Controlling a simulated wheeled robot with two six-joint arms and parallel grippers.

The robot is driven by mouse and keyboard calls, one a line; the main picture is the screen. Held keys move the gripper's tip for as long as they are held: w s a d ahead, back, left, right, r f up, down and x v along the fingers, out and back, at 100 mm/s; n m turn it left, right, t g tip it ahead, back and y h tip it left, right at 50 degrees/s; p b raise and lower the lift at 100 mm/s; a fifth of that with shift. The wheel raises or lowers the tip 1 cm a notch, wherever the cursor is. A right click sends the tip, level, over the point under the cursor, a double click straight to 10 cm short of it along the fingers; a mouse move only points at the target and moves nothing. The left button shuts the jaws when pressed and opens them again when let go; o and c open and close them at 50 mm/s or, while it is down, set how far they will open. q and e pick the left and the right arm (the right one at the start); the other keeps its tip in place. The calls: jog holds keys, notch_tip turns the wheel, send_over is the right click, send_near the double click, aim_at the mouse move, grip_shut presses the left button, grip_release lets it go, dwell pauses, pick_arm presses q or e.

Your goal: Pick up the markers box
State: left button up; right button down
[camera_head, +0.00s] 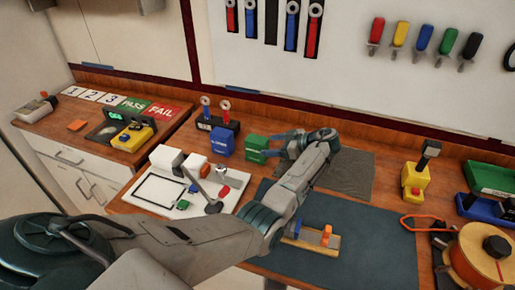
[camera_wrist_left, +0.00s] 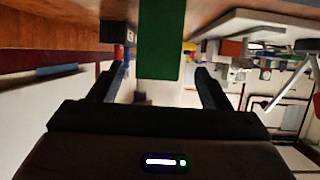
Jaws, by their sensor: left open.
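A green box (camera_head: 256,147) and a blue box (camera_head: 222,141) stand side by side near the back of the workbench. Their labels are too small to read, so I cannot tell which is the markers box. My left gripper (camera_head: 279,147) is just right of the green box and points at it. In the left wrist view, my left gripper (camera_wrist_left: 160,76) is open, with the green box (camera_wrist_left: 160,40) ahead, lined up between its fingers. I cannot tell whether the fingertips reach past its near face. My right gripper is not in view.
A black holder (camera_head: 217,123) with red and blue tools stands behind the boxes. A white board (camera_head: 165,200) with small parts lies in front left. A grey mat (camera_head: 350,175) is under my left forearm's right side. A yellow device (camera_head: 415,180) and orange spool (camera_head: 480,258) stand right.

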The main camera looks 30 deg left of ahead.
aim_at(257, 144)
pick_arm(q)
jog(key=shift+x, duration=0.95)
jog(key=x, duration=0.1)
jog(key=p+x, duration=0.1)
jog(key=x, duration=0.2)
jog(key=shift+w+a+r+p, duration=0.15)
jog(key=shift+a+r+p, duration=0.1)
jog(key=shift+p, duration=0.15)
jog(key=shift+a+f, duration=0.25)
jog(key=shift+a, duration=0.1)
jog(key=shift+d, duration=0.15)
jog(key=c, duration=1.3)
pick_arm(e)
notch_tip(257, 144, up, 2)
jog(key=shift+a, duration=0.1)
